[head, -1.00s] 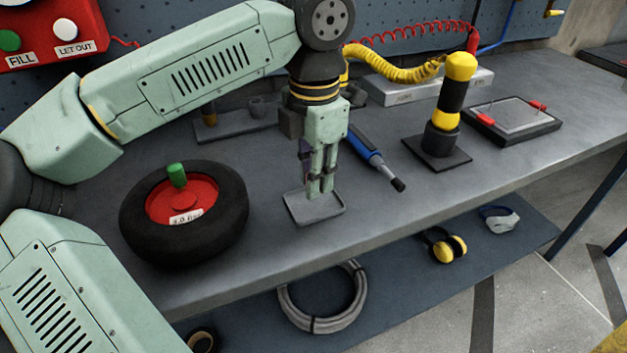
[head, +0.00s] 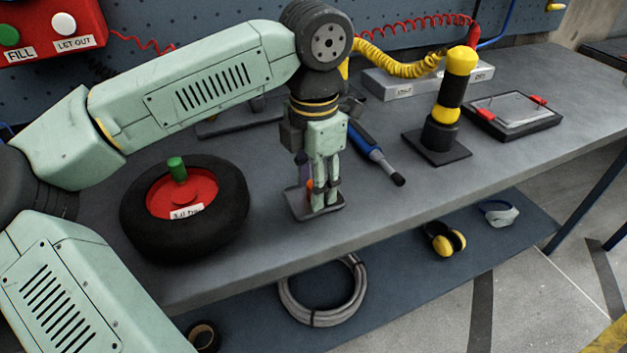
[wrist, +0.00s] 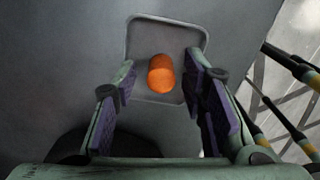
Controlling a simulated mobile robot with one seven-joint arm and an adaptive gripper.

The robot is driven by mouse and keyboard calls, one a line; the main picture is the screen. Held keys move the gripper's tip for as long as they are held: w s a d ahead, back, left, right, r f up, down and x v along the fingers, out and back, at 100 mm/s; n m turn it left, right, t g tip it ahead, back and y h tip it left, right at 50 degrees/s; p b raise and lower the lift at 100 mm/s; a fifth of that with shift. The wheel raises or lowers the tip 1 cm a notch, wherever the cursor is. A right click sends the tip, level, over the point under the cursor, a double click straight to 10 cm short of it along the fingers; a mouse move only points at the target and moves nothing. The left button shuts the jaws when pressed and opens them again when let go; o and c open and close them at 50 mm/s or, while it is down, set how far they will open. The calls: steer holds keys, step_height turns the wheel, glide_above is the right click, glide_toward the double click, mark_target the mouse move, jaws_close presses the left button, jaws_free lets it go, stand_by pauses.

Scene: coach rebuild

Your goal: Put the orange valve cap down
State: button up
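The orange valve cap (wrist: 161,75) stands on a small grey tray (wrist: 178,22) in the wrist view, between my fingers. Gaps show between the cap and the finger pads. My gripper (wrist: 160,62) is open around it. In the head view my gripper (head: 322,203) points down over the same tray (head: 298,210) near the bench's front edge. Only an orange sliver of the cap (head: 309,184) shows there, beside a finger; the fingers hide the rest.
A black tyre with a red hub and green cap (head: 176,172) lies left of the tray. A blue tool (head: 375,153) lies close behind, to the right. A black-and-yellow post (head: 453,98) stands farther right. Bare bench (head: 410,205) lies to the right of the tray.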

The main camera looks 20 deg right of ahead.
step_height(320, 180, up, 12)
steer(key=b, duration=0.1)
steer(key=shift+r, duration=0.25)
steer(key=shift+s, duration=0.15)
stand_by(0.6)
